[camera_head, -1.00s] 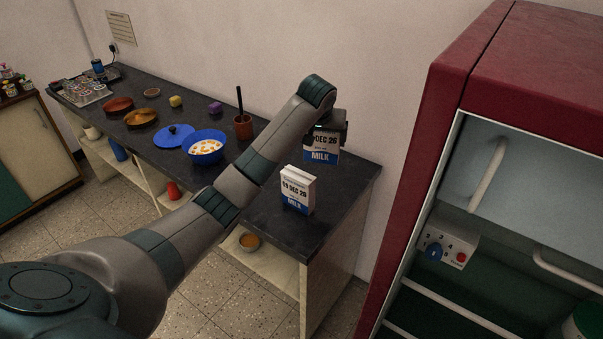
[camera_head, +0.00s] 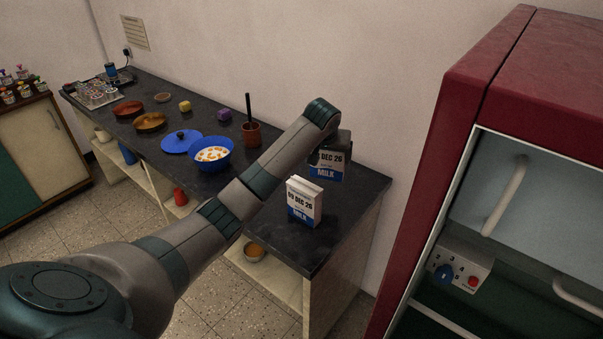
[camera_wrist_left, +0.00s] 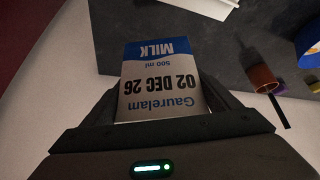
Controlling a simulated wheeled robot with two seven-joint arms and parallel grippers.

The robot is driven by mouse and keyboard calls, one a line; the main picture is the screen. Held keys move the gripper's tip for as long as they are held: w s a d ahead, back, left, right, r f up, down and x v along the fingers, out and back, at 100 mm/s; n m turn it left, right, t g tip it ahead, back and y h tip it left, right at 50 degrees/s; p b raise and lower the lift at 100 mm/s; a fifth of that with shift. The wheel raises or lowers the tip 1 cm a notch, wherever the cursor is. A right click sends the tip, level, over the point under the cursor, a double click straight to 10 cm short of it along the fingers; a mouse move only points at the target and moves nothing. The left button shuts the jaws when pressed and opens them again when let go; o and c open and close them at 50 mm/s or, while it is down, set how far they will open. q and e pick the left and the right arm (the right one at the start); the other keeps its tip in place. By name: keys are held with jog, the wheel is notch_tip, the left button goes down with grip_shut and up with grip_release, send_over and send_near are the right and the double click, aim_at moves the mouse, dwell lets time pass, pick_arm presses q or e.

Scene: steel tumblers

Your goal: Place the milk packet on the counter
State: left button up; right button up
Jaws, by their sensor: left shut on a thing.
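A white and blue milk packet (camera_head: 328,163) is in my left gripper (camera_head: 333,148), over the near right end of the dark counter (camera_head: 345,205). In the left wrist view the same packet (camera_wrist_left: 160,80) sits between the two fingers and reads "02 DEC 26", upside down. My left gripper is shut on it. I cannot tell whether its lower end touches the counter. A second milk packet (camera_head: 304,202), marked "09 DEC 26", stands upright on the counter, nearer to me. My right gripper is not in view.
A brown cup (camera_head: 251,133) with a dark handle, a blue bowl (camera_head: 213,155) of food and a blue lid (camera_head: 181,142) are farther left on the counter. A red fridge (camera_head: 480,75) stands open at the right. Bare counter lies around the standing packet.

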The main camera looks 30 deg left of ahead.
pick_arm(q)
jog(key=a+f+p, duration=0.2)
jog(key=a+f, duration=0.3)
jog(key=a, duration=0.4)
jog(key=shift+a+f, duration=0.25)
jog(key=shift+f, duration=0.05)
jog(key=shift+p, duration=0.3)
jog(key=shift+s+f+p, duration=0.1)
jog(key=shift+f+p, duration=0.6)
jog(key=shift+f, duration=1.3)
